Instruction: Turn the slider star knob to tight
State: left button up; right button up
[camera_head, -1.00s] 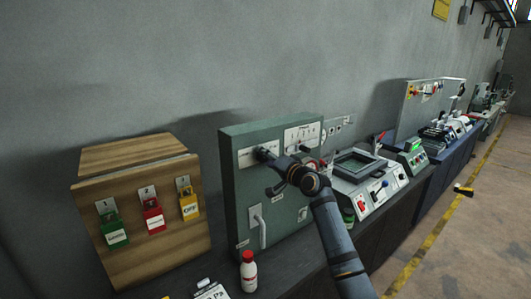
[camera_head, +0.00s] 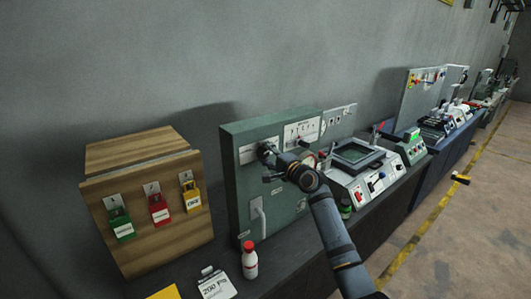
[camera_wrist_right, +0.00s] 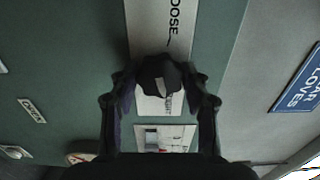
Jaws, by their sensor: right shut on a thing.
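The star knob (camera_wrist_right: 158,78) is dark, with a pale mark on its face. It sits on a white label plate (camera_wrist_right: 150,32) on a green panel. "LOOSE" reads at the plate's top, and a partly covered word, seemingly "TIGHT", is below the knob. In the right wrist view my right gripper (camera_wrist_right: 162,86) has a finger on each side of the knob and is shut on it. In the head view the right gripper (camera_head: 268,158) reaches the upper left of the green cabinet (camera_head: 240,190) and hides most of the knob. My left gripper is not in view.
A wooden board (camera_head: 150,238) with green, red and yellow padlocks stands left of the cabinet. A white bottle with a red cap (camera_head: 249,262) stands in front. A handle (camera_head: 259,216) sticks out below the knob. A grey machine (camera_head: 370,180) stands to the right.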

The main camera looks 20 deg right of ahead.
jog(key=shift+f, duration=0.1)
dwell(0.3)
jog(key=o, duration=1.1)
jog(key=shift+o, duration=0.2)
jog(key=v, duration=1.2)
